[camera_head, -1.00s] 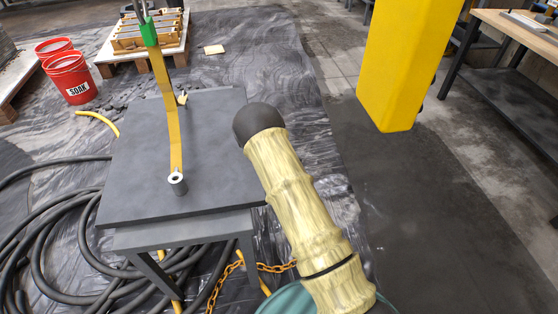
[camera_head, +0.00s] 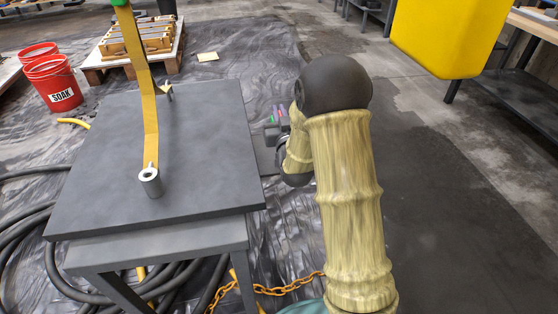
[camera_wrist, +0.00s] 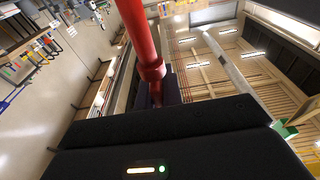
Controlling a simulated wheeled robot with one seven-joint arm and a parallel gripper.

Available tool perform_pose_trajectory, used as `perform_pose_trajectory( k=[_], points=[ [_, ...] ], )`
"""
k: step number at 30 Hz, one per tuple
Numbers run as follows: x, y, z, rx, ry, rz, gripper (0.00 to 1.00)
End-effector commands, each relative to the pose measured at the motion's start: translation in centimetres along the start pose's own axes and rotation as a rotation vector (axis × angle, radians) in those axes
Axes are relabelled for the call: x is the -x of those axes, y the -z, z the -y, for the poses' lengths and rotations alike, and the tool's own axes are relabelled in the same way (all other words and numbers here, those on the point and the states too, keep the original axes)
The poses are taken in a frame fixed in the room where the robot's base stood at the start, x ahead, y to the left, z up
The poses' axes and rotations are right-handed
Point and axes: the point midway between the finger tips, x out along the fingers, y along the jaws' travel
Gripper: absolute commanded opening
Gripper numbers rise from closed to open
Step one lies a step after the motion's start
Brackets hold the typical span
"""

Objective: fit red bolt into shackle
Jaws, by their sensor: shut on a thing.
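In the wrist view a long red bolt (camera_wrist: 140,35) with a thicker collar stands out from between my gripper's dark jaws (camera_wrist: 163,95). My gripper is shut on it. In the head view my gripper is a small dark shape (camera_head: 277,130) just beyond the table's right edge, partly hidden by my arm; I cannot make out the bolt clearly there. A grey metal ring-shaped fitting (camera_head: 150,181), seemingly the shackle, is at the lower end of a yellow strap (camera_head: 146,90) near the table's front. My gripper is apart from it, to its right and farther back.
The dark grey table (camera_head: 210,130) is mostly bare; a small upright piece (camera_head: 168,93) stands behind the strap. Black hoses (camera_head: 30,235) and an orange chain (camera_head: 290,288) lie around it.

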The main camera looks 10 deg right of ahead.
Motion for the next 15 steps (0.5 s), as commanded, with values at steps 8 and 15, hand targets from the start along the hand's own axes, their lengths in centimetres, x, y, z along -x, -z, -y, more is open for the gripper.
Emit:
perform_pose_trajectory(
  k=[8,15],
  points=[
    [0.04,0.28,0.06,-0.002,0.008,0.001,0.0],
    [0.13,-0.36,0.05,-0.002,0.007,0.002,0.0]
  ],
)
